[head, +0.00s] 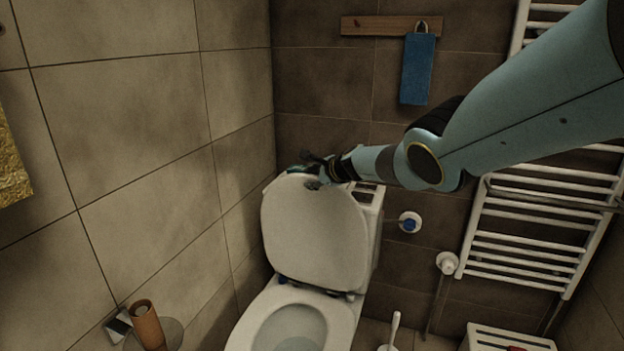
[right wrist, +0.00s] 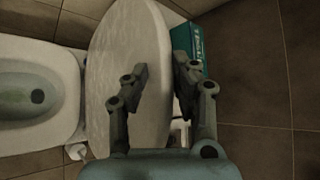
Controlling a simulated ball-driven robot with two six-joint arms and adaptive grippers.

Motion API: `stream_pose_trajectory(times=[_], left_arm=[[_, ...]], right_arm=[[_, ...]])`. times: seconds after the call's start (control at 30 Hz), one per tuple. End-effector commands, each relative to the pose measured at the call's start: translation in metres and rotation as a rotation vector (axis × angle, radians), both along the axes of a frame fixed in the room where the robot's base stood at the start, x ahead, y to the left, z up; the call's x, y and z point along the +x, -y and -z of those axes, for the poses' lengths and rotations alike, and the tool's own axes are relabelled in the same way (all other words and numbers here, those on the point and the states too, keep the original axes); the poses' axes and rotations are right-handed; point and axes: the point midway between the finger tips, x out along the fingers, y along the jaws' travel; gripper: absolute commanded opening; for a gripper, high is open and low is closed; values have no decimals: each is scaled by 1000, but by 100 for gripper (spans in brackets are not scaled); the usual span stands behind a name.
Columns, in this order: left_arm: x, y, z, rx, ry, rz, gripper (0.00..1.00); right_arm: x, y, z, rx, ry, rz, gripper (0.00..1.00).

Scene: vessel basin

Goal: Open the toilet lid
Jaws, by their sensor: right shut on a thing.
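The white toilet lid (head: 313,235) stands raised, leaning close to the cistern (head: 371,205). The seat (head: 250,318) lies down on the bowl (head: 290,328), which is open to view. My right gripper (head: 320,173) is at the lid's top edge, coming in from the right. In the right wrist view the fingers (right wrist: 160,78) straddle the rim of the lid (right wrist: 122,45), one on each side, shut on it. The exact contact points are hard to make out. My left gripper is not in view.
A white towel radiator (head: 530,245) is on the right, below my right arm. A toilet brush (head: 393,330) stands beside the bowl. A paper roll holder (head: 147,325) is at lower left. A teal item (right wrist: 187,45) lies behind the lid. A blue towel (head: 417,70) hangs above.

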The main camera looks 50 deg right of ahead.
Motion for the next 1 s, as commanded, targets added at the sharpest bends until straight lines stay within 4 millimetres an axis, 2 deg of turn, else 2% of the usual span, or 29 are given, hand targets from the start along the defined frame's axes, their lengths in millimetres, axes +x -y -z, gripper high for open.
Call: stream_pose_trajectory(times=[0.23, 0.27, 0.37, 0.77, 1.0], left_arm=[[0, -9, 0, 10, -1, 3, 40], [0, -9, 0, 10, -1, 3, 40], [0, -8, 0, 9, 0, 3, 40], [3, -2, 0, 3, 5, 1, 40], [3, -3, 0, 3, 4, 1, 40]], right_arm=[[-2, 0, 3, -5, -5, -1, 0], [-2, 0, 3, -4, -5, -1, 30], [-1, 0, 2, -3, -4, -1, 42], [-3, 0, 0, -3, -2, -2, 42], [-17, -2, -2, -9, -6, -4, 42]])
